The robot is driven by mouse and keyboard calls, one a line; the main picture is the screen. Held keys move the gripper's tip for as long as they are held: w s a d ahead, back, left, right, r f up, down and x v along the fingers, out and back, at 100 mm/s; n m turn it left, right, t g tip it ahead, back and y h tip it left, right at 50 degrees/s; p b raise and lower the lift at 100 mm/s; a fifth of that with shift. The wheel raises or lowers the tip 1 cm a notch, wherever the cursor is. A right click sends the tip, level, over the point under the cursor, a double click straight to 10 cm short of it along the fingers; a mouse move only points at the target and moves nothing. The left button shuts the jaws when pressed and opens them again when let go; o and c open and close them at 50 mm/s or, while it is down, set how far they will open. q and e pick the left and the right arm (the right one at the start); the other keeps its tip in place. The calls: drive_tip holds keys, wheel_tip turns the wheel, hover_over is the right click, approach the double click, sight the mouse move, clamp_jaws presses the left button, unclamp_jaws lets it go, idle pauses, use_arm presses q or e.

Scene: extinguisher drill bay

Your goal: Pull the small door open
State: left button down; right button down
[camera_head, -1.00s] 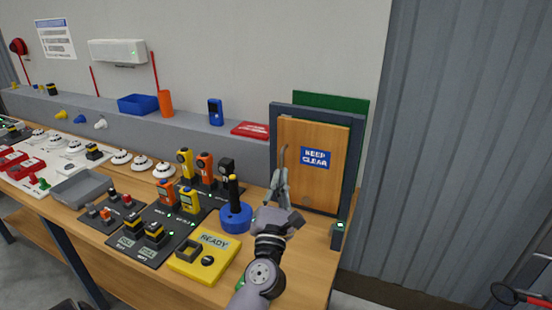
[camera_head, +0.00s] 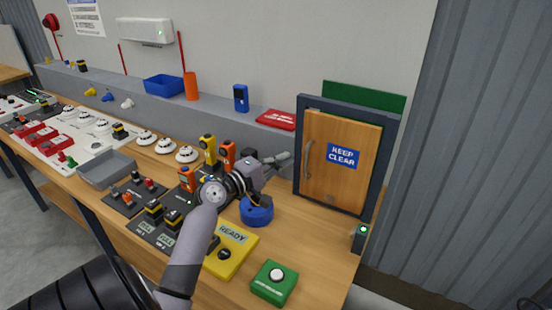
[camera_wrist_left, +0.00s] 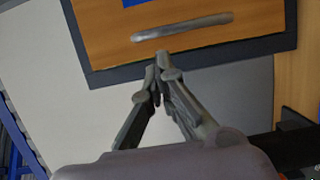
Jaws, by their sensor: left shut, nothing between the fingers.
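The small wooden door (camera_head: 336,180) stands upright in a dark frame (camera_head: 391,148) at the back right of the bench and looks closed. It carries a blue "KEEP CLEAR" sign (camera_head: 343,157) and a grey vertical bar handle (camera_head: 308,157) near its left edge. My left gripper (camera_head: 284,157) is left of the handle and apart from it. In the left wrist view its fingertips (camera_wrist_left: 161,74) meet with nothing between them, and the handle (camera_wrist_left: 182,28) lies beyond them, near the frame's edge (camera_wrist_left: 190,60). My right gripper is not in view.
A blue round base (camera_head: 257,212), a yellow READY box (camera_head: 240,252) and a green button box (camera_head: 273,283) stand on the bench near my left arm. A small dark box (camera_head: 360,240) stands at the right edge. Bare wood lies before the door.

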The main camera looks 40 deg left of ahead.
sight(304, 147)
use_arm(q)
drive_tip(key=w, duration=0.2)
drive_tip(key=w+p, duration=0.1)
drive_tip(key=w, duration=0.2)
drive_tip(key=shift+w+d+f, duration=0.1)
drive_tip(key=shift+w+d, duration=0.1)
drive_tip(key=shift+w, duration=0.05)
drive_tip(key=shift+s, duration=0.1)
